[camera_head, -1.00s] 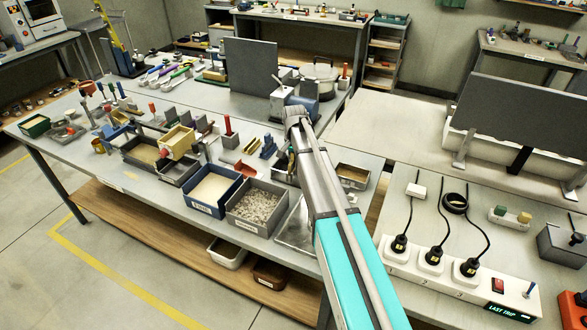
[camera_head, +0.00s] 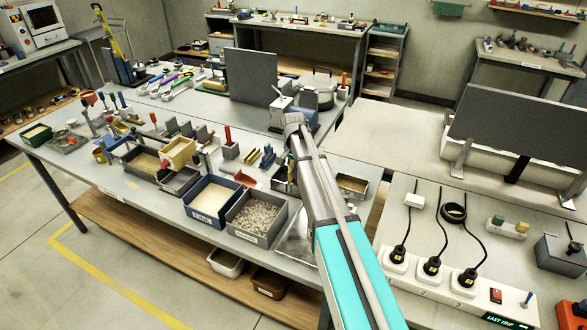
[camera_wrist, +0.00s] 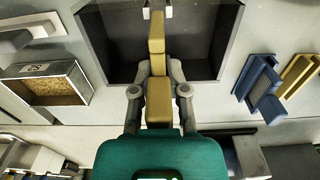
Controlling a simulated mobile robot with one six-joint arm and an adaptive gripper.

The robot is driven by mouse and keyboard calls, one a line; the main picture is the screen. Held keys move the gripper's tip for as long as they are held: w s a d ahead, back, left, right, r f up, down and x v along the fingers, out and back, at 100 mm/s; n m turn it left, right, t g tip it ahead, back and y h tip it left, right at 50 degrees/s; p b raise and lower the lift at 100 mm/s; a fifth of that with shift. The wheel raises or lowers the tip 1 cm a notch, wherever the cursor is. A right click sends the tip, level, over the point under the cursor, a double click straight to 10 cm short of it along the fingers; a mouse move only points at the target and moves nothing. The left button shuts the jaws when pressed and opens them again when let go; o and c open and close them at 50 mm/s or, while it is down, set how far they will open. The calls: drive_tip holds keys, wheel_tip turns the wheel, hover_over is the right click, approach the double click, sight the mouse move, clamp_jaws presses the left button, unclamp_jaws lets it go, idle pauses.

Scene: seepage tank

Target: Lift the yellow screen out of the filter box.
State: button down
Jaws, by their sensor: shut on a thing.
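In the wrist view my gripper (camera_wrist: 159,92) is shut on a narrow tan-yellow piece, the yellow screen (camera_wrist: 157,102), which shows as a thin upright strip between the fingertips. The strip runs up the picture over a dark, open-topped box, the filter box (camera_wrist: 98,42). I cannot tell whether the screen's lower part is still inside the box. A grey piece shows at the far end of the strip. In the head view my arm hides the gripper and most of the box.
In the wrist view a labelled tray of tan grains (camera_wrist: 50,85) stands left of the box. Blue (camera_wrist: 262,88) and yellow (camera_wrist: 296,76) slotted pieces lie to its right. In the head view a bin of pale gravel (camera_head: 257,216) and a blue bin (camera_head: 211,202) stand nearby.

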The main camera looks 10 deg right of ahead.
drive_tip(key=shift+r+p, duration=0.9)
drive_tip(key=shift+r, duration=0.15)
